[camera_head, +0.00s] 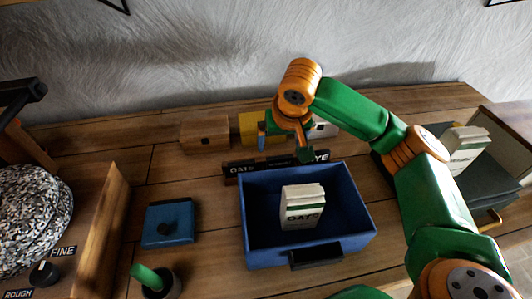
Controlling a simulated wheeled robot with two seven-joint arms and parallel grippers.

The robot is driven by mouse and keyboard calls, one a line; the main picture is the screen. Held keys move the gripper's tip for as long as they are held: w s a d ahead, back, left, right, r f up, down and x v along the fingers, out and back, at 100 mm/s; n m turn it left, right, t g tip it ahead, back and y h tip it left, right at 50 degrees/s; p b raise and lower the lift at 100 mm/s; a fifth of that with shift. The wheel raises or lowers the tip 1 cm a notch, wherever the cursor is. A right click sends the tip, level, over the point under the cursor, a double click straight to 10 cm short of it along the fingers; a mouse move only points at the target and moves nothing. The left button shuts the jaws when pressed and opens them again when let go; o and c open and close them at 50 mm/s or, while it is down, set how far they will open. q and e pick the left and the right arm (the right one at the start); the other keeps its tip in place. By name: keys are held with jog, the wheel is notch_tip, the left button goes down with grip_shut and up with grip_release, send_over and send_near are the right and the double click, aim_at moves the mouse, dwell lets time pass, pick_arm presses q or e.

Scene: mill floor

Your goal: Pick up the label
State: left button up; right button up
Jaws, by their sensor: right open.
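No single thing is clearly the label. A white packet with a green band and the word OATS (302,208) stands in an open blue bin (360,211). A dark strip with OATS and RYE lettering (248,169) lies behind the bin, partly hidden by my right gripper. My right gripper (284,146) points down above the strip, behind the bin, with its fingers apart and nothing seen between them. A yellow piece (247,124) and a whitish piece (325,129) stand just behind it, partly covered. My left gripper is out of view.
A wooden block (204,133) stands at the back. A speckled stone (30,215) is far left. Another packet (463,149) sits in a dark bin right, behind my arm.

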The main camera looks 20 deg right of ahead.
aim_at(280, 158)
jog(key=shift+f, duration=0.35)
jog(key=shift+s+d+f+p, duration=0.1)
jog(key=shift+s+f+p, duration=0.2)
jog(key=shift+f, duration=0.2)
jog(key=shift+s+d+f+p, duration=0.1)
jog(key=shift+s+f+p, duration=0.15)
jog(key=shift+f, duration=0.2)
jog(key=x, duration=0.3)
jog(key=shift+w+f, duration=0.25)
jog(key=shift+f, duration=0.05)
jog(key=shift+w, duration=0.1)
jog(key=shift+r, duration=0.1)
jog(key=c, duration=1.1)
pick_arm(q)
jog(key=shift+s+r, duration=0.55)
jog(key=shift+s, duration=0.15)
